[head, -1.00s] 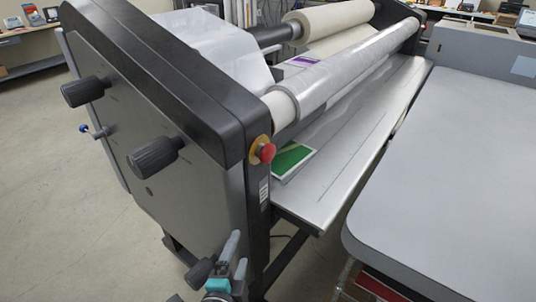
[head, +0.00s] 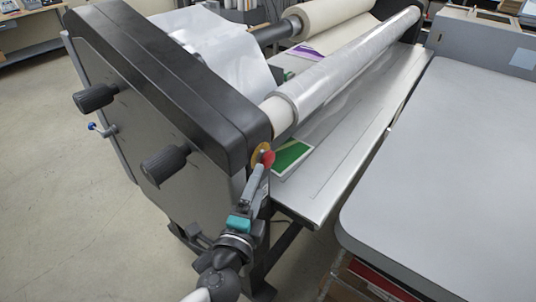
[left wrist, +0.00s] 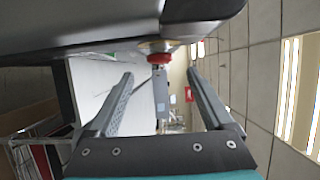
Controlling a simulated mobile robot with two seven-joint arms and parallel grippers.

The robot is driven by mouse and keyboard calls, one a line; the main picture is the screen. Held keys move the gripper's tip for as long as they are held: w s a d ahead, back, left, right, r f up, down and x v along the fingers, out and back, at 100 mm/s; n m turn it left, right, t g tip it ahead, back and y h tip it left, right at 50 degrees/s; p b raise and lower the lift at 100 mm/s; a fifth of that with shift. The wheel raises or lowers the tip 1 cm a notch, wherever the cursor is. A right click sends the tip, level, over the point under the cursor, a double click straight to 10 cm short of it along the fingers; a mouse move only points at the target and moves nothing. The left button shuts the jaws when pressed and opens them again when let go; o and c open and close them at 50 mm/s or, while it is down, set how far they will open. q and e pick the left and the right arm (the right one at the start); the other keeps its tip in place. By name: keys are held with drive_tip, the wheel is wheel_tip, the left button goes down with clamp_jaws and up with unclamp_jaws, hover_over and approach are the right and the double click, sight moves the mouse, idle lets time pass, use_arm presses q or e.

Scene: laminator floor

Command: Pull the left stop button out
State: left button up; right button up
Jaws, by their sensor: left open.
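The red stop button (head: 268,158) sits on a yellow round plate at the near end of the laminator's dark side housing. In the left wrist view the red button (left wrist: 158,58) shows near the top centre, its yellow plate behind it. My left gripper (head: 257,171) is right in front of the button in the head view and partly covers its plate. In the left wrist view the left gripper's fingers (left wrist: 160,74) are apart and empty, with the button seen between and just beyond their tips. Contact cannot be made out. My right gripper is not in view.
The laminator's side panel (head: 150,125) carries two black knobs (head: 165,165) and a small blue-tipped lever (head: 100,129). A green sheet (head: 291,158) lies on the feed table beyond the button. A large grey table (head: 450,180) stands at the right. Open floor lies at the left.

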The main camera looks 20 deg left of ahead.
sight(266, 165)
use_arm(q)
drive_tip(key=w+p, duration=0.1)
drive_tip(key=w, duration=0.8)
drive_tip(key=shift+a, duration=0.2)
drive_tip(key=shift+c, duration=0.4)
clamp_jaws()
idle(0.4)
